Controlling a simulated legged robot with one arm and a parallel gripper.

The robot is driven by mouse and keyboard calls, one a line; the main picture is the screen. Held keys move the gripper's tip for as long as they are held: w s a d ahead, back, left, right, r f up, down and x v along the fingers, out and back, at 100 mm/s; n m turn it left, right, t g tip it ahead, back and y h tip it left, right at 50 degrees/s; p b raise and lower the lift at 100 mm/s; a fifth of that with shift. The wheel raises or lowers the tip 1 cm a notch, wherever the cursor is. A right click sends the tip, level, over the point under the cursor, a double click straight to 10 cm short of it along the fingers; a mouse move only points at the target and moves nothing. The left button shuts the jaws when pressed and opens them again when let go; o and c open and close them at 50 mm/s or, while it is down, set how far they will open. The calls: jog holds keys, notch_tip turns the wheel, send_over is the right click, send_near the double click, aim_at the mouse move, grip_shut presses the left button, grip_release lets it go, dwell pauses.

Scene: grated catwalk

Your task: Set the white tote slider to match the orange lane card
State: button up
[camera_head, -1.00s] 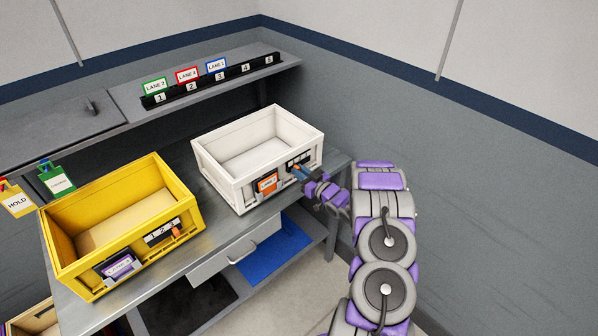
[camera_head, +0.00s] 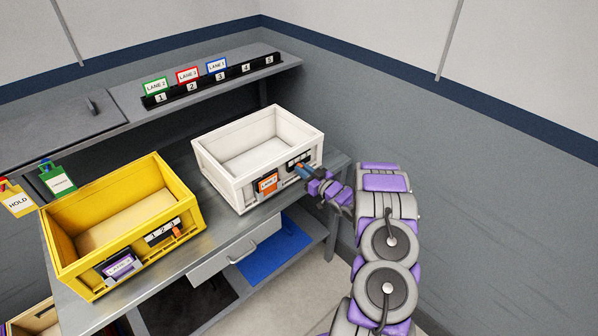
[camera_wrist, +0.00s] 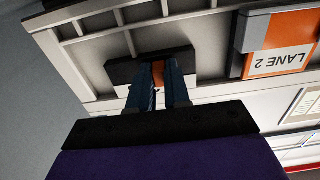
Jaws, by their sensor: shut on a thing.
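The white tote (camera_head: 238,183) stands on the right part of the bench. The orange lane card (camera_head: 267,183) sits in a holder on its front; in the wrist view the card (camera_wrist: 280,58) reads LANE 2. Right of the card is a black numbered strip (camera_head: 299,159); its digits are too small to read. My gripper (camera_head: 301,171) is at the tote's front below this strip. In the wrist view my gripper (camera_wrist: 160,80) is shut on the small orange slider (camera_wrist: 158,72), in a dark track (camera_wrist: 122,72). The fingers hide most of the slider.
A yellow tote (camera_head: 72,262) with a purple card (camera_head: 118,265) and its own orange slider (camera_head: 176,232) stands to the left. A shelf rail (camera_head: 230,76) behind holds lane cards. HOLD tags (camera_head: 17,201) hang at far left. The wall is close on the right.

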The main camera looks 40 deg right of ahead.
jog(key=shift+d, duration=0.55)
dwell(0.4)
jog(key=o, duration=0.6)
jog(key=shift+s+d+b, duration=0.15)
jog(key=shift+s+b, duration=0.15)
jog(key=shift+s, duration=1.45)
jog(key=shift+s+d+b, duration=0.1)
jog(key=shift+s+b, duration=0.15)
jog(key=shift+s, duration=1.45)
jog(key=shift+w, duration=0.1)
